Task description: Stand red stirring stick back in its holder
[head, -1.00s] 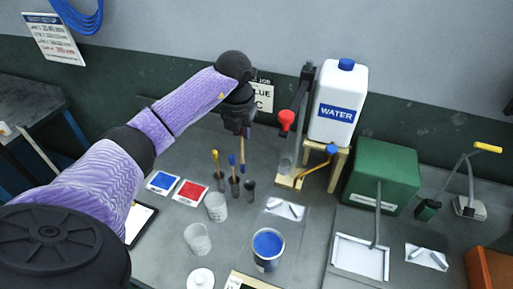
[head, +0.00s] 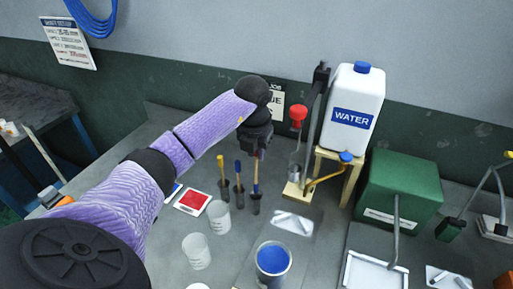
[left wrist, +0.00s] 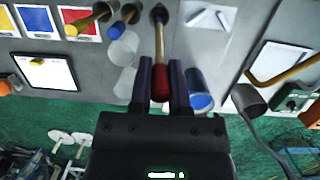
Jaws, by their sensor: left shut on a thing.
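The red stirring stick (left wrist: 160,45) has a pale wooden shaft and a red end (left wrist: 160,84). My left gripper (head: 259,154) is shut on it near the red end, and its fingers also show in the left wrist view (left wrist: 161,68). The stick hangs roughly upright in the head view (head: 257,178). Its lower end is at the mouth of the small dark holder (head: 255,206) and appears to be inside it; the depth is hidden. The holder's dark opening also shows in the left wrist view (left wrist: 159,14). My right gripper is not in view.
A blue stick (head: 238,170) and a yellow stick (head: 221,160) stand in holders just left. Clear cups (head: 219,214) and a blue paint can (head: 272,258) stand in front. A stand with a red knob (head: 298,113) and a water jug (head: 352,112) are at right.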

